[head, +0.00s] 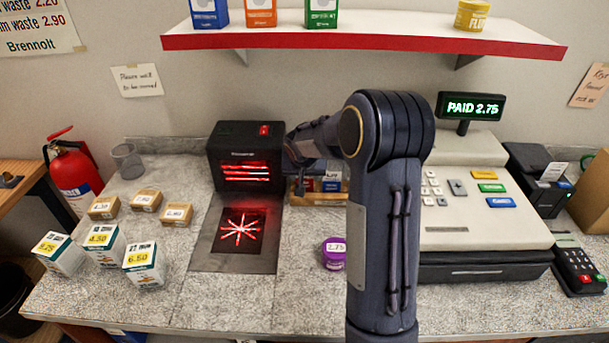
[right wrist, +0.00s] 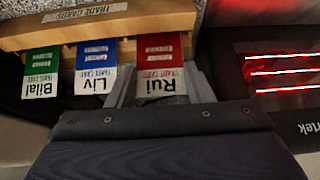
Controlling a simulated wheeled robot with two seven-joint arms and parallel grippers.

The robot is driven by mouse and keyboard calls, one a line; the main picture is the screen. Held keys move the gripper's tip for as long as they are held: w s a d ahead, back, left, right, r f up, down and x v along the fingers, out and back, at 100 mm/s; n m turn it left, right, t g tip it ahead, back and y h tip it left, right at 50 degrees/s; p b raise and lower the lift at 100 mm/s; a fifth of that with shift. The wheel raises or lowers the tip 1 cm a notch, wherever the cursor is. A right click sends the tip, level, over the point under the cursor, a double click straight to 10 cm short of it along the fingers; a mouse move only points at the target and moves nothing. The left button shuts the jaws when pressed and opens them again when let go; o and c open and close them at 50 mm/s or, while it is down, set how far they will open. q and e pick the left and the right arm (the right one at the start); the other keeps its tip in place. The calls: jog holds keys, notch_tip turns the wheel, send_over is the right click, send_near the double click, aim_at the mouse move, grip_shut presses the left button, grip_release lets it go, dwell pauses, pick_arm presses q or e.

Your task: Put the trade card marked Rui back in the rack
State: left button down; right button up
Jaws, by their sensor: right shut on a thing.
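The red and white trade card marked Rui (right wrist: 160,66) is between the fingers of my right gripper (right wrist: 156,75), which is shut on it. The card is at the wooden rack (right wrist: 105,27), lined up beside the blue Liv card (right wrist: 96,68) and the green Bilal card (right wrist: 41,74). Its far edge meets the rack's wood; I cannot tell how deep it sits. In the head view the rack (head: 327,199) stands on the counter, partly hidden by my right arm, and the right fingers are hidden. My left gripper is out of view.
A black scanner (head: 240,141) with red lit lines stands just left of the rack. The cash register (head: 485,215) stands to the right. A purple tub (head: 334,254) sits in front of the rack. Small boxes (head: 145,265) stand at the left. A shelf (head: 370,42) hangs above.

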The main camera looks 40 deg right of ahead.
jog(key=o, duration=1)
jog(key=shift+r, duration=0.1)
jog(key=b+v, duration=0.1)
jog(key=v, duration=0.6)
jog(key=shift+s+r+b, duration=0.2)
jog(key=shift+r+b, duration=0.1)
jog(key=shift+a, duration=0.15)
jog(key=s+a+n+y, duration=0.3)
jog(key=s+a, duration=0.7)
jog(key=s, duration=0.3)
jog(key=s+a+n+t+y, duration=0.1)
jog(key=s+a+n+y, duration=0.2)
jog(key=s+a, duration=0.8)
jog(key=s+y, duration=0.1)
jog(key=s, duration=0.1)
jog(key=shift+s+a+y, duration=0.3)
jog(key=shift+s+a, duration=0.05)
jog(key=shift+s, duration=0.05)
